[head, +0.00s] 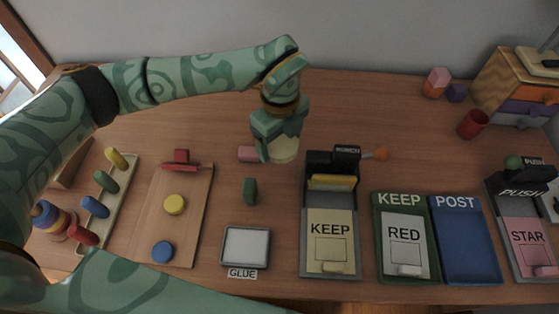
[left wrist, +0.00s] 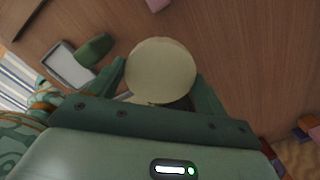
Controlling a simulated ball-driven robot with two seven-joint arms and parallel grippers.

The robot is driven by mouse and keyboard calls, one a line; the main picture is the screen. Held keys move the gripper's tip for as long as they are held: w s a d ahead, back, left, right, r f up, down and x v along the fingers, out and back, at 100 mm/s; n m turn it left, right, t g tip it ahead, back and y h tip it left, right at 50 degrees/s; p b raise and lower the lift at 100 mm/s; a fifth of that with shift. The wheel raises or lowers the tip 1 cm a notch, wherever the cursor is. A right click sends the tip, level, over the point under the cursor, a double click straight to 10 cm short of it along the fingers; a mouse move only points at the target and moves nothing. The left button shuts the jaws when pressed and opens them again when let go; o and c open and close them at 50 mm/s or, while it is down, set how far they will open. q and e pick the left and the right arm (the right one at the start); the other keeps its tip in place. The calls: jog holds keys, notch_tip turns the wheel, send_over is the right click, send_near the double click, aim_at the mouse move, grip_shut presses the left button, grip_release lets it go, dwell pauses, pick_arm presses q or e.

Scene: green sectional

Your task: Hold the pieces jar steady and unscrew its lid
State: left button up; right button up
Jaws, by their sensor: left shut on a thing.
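A pale cream round thing, which looks like the pieces jar (head: 285,153), stands on the table in the middle of the head view. In the left wrist view its round cream top (left wrist: 160,68) lies between the fingers. I cannot tell where lid and jar meet. My left gripper (head: 279,143) reaches down from above and is shut on it, hiding most of its upper part in the head view. The left gripper's fingers (left wrist: 160,82) sit on either side of it in the left wrist view. My right gripper is not in view.
A pink block (head: 247,154) and a green block (head: 250,191) lie close by. A black-and-yellow device (head: 331,175) with a KEEP card stands just right. Several trays line the front right. A glue pad (head: 246,245) lies in front. Table behind the jar is clear.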

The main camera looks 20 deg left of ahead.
pick_arm(q)
jog(key=b, duration=0.1)
send_over(280, 171)
notch_tip(280, 171, down, 5)
jog(key=shift+r, duration=0.15)
notch_tip(280, 171, down, 5)
jog(key=shift+f+b, duration=0.2)
jog(key=shift+b, duration=0.85)
jog(key=shift+r, duration=0.2)
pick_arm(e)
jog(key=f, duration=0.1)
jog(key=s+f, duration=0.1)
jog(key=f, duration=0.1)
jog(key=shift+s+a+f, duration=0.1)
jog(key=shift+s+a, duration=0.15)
pick_arm(q)
jog(key=o, duration=1.1)
jog(key=shift+f, duration=0.15)
notch_tip(280, 171, up, 12)
jog(key=p, duration=0.4)
jog(key=shift+p, duration=0.3)
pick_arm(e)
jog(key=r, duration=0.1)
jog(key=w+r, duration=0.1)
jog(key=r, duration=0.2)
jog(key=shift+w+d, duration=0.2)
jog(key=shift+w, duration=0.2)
